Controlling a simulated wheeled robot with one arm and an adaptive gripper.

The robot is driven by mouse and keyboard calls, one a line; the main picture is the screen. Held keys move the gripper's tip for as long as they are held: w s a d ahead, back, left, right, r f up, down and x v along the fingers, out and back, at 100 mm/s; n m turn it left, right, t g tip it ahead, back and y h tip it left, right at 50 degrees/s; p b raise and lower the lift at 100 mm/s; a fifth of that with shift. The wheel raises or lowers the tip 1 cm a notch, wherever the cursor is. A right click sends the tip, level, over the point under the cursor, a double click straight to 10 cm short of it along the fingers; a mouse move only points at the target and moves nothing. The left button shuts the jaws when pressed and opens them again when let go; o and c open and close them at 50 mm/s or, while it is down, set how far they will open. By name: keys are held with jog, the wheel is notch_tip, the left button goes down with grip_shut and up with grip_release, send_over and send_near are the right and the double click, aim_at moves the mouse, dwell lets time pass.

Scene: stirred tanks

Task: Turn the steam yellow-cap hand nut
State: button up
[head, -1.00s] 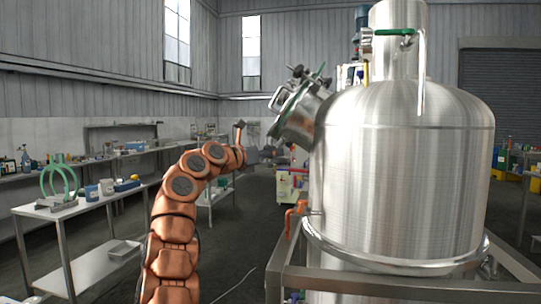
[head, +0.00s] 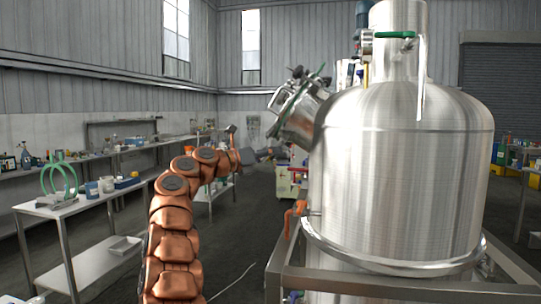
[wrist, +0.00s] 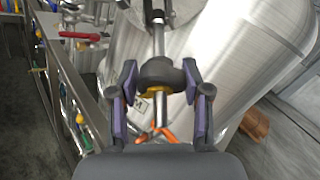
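In the wrist view a dark, round hand nut (wrist: 160,72) sits on a steel rod, with a yellow cap (wrist: 157,91) on the side facing me. My gripper (wrist: 160,75) is open, with its purple-padded fingers on either side of the nut. The left fingertip is close to the nut; I cannot tell whether either finger touches it. In the head view my gripper (head: 268,154) is left of the large steel tank (head: 400,190), below its tilted side port (head: 298,115). The nut is too small to make out there.
An orange handle (head: 295,216) sticks out from the tank's left side, above the steel frame (head: 400,283). In the wrist view a red-handled valve (wrist: 80,36) is at upper left. A white bench (head: 75,205) stands at left. The floor between bench and tank is open.

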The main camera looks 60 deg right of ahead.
jog(key=o, duration=0.4)
jog(key=shift+a, duration=0.1)
jog(key=shift+v, duration=5.95)
jog(key=shift+w, duration=0.1)
